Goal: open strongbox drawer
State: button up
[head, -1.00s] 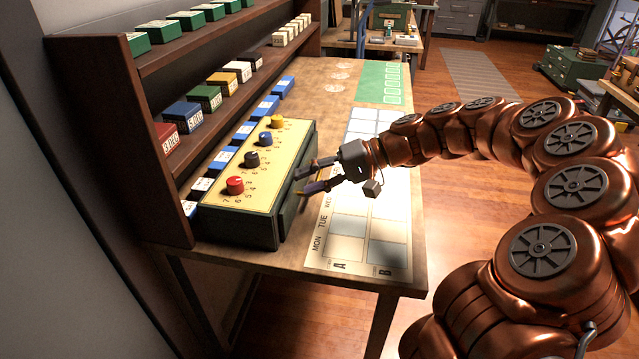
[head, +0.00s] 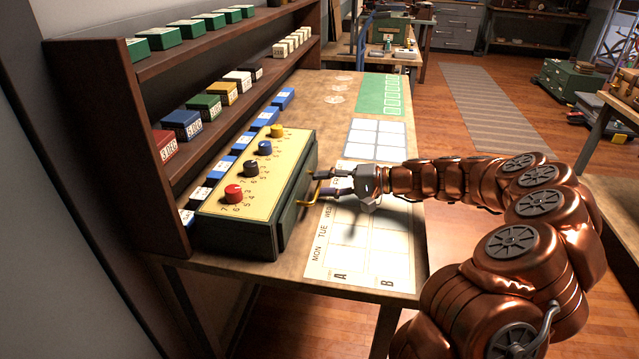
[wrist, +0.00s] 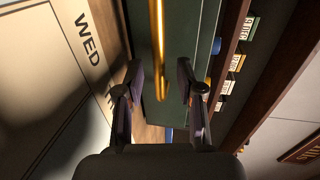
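The strongbox (head: 235,232) is a dark green box with a cream top and several coloured dial knobs, standing on the bench at left. Its drawer front (head: 293,218) faces right and stands slightly proud of the body; I cannot tell whether it is open a little. A brass bar handle (head: 309,192) is on that front and shows as a vertical bar in the wrist view (wrist: 158,45). My gripper (head: 317,184) is at the handle, fingers pointing left at the drawer. In the wrist view my gripper (wrist: 160,85) is open, with the handle's lower end between its fingertips, apart from both.
A calendar sheet (head: 345,262) lies flat on the bench (head: 345,95) right of the strongbox. A wooden shelf (head: 165,178) with several small coloured boxes stands behind it. The bench surface right of the drawer is free apart from flat sheets.

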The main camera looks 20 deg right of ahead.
jog(key=shift+x, duration=0.8)
jog(key=shift+c, duration=0.2)
grip_shut()
